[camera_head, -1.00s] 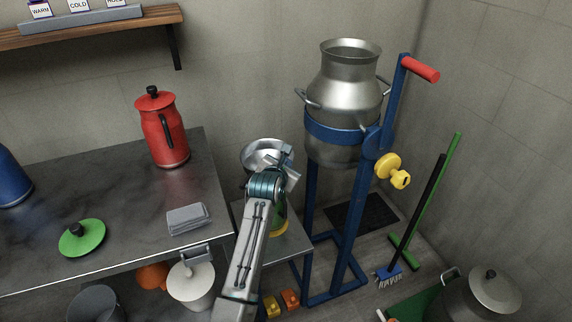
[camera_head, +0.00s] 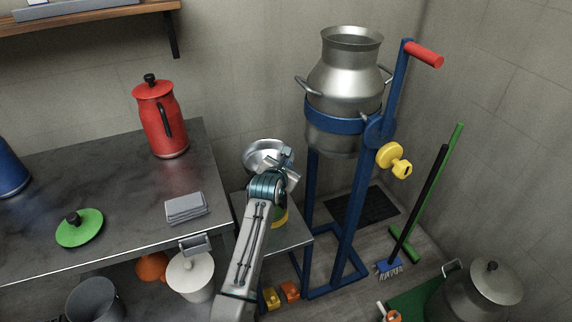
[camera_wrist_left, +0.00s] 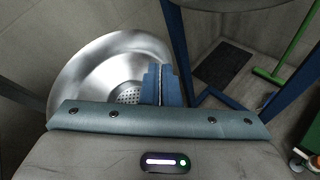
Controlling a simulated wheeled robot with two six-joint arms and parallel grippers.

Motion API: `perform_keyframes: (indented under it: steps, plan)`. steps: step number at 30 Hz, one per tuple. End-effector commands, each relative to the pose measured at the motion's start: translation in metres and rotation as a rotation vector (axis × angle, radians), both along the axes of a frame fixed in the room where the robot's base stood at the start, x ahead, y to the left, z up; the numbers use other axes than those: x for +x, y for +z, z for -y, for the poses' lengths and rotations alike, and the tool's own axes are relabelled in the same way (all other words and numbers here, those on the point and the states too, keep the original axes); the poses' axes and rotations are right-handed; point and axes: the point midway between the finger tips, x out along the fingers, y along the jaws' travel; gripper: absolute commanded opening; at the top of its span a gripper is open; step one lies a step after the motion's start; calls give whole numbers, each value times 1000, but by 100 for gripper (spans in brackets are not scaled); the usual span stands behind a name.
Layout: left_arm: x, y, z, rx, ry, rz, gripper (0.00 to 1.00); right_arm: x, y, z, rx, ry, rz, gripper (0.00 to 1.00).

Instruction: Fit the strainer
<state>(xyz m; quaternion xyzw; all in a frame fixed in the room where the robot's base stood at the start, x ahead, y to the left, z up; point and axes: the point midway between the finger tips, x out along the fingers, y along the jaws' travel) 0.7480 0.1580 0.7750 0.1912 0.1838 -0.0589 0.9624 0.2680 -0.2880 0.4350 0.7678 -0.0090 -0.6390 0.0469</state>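The strainer (camera_head: 262,148) is a shiny steel bowl with a perforated bottom, left of the blue stand. In the left wrist view the strainer (camera_wrist_left: 90,80) fills the upper left, with its holes near the middle. My left gripper (camera_head: 287,158) is at its right side. In the left wrist view the fingers of my left gripper (camera_wrist_left: 162,86) are close together over the right rim, shut on it. A green and yellow object (camera_head: 281,217) shows below, partly hidden by my arm; I cannot tell whether the strainer touches it. My right gripper is out of view.
A steel milk can (camera_head: 345,85) hangs in a blue tilting stand (camera_head: 350,235) on the right. A low grey table (camera_head: 295,235) stands below the strainer. The counter (camera_head: 110,185) holds a red jug (camera_head: 160,120), grey cloth (camera_head: 186,208) and green lid (camera_head: 80,228). A broom (camera_head: 420,200) leans behind.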

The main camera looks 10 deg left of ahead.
Motion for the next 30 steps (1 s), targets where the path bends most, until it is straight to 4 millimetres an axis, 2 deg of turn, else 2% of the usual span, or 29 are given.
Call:
perform_keyframes:
  steps: [1, 2, 5, 6, 17, 20, 30]
  plan:
    - [0, 1, 0, 1, 0, 1, 0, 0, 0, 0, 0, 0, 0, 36]
    - [0, 1, 0, 1, 0, 1, 4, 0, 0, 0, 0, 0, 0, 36]
    - [0, 1, 0, 0, 1, 1, 24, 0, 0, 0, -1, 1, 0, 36]
    - [0, 1, 0, 0, 1, 1, 28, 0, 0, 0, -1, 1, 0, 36]
    - [-5, 1, 0, -1, 1, -1, 28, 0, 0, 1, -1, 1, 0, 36]
    - [-16, 6, -1, -2, 1, 0, 28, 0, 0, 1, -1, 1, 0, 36]
    - [-75, 30, -4, -1, 1, 1, 28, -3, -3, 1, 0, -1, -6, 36]
